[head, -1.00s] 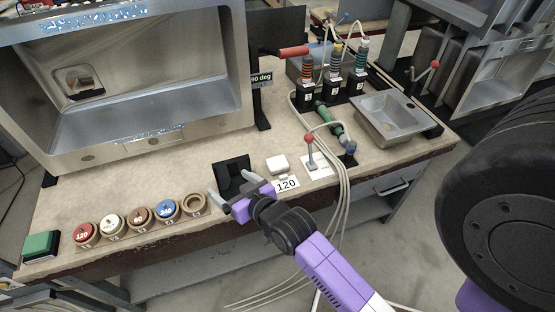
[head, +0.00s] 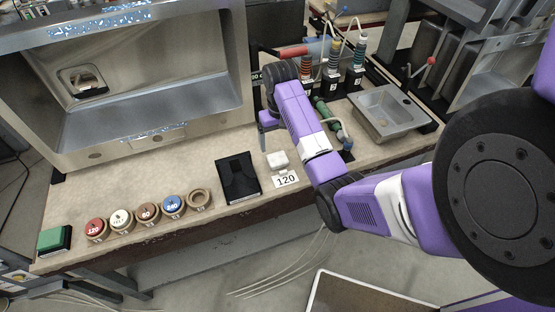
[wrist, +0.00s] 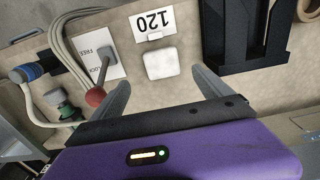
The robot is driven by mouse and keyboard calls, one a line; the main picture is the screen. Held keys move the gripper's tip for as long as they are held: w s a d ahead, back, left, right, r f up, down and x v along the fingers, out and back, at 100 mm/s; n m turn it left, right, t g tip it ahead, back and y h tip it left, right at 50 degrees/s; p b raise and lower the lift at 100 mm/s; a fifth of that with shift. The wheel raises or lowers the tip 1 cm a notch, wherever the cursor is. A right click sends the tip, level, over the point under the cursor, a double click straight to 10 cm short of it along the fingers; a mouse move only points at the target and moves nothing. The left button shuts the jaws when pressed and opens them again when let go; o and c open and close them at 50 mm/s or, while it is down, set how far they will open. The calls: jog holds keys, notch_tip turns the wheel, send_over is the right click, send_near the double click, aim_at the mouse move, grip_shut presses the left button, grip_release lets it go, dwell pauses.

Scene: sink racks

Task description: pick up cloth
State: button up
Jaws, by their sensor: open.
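The cloth appears to be the small white folded square (head: 277,160) on the beige bench, just behind the "120" card (head: 286,180). In the wrist view the white cloth (wrist: 160,63) lies flat beside the card, in line with the gap between my fingers. My gripper (wrist: 162,82) is open and empty, with one grey finger on each side of that gap. In the head view my gripper (head: 268,132) points down above the bench, behind the cloth and partly hidden by my own arm. I see no contact with the cloth.
A black tray-like holder (head: 238,178) stands left of the cloth. In the wrist view, a red-knobbed lever (wrist: 96,96), cables and hose fittings lie to the left. Several round labelled pots (head: 147,214) line the front edge. A steel sink (head: 388,112) sits at right.

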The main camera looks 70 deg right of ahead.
jog(key=shift+s+a+f, duration=0.1)
jog(key=shift+s+f, duration=0.05)
jog(key=shift+f, duration=1.05)
jog(key=shift+w+f+p, duration=0.2)
jog(key=shift+f+p, duration=0.1)
jog(key=shift+f, duration=1.05)
jog(key=shift+w+f+p, duration=0.15)
jog(key=shift+f+p, duration=0.1)
jog(key=shift+f, duration=1.1)
jog(key=c, duration=1.4)
jog(key=shift+c, duration=0.2)
notch_tip(320, 180, up, 15)
jog(key=p, duration=0.3)
notch_tip(320, 180, up, 5)
jog(key=p, duration=0.2)
send_over(277, 158)
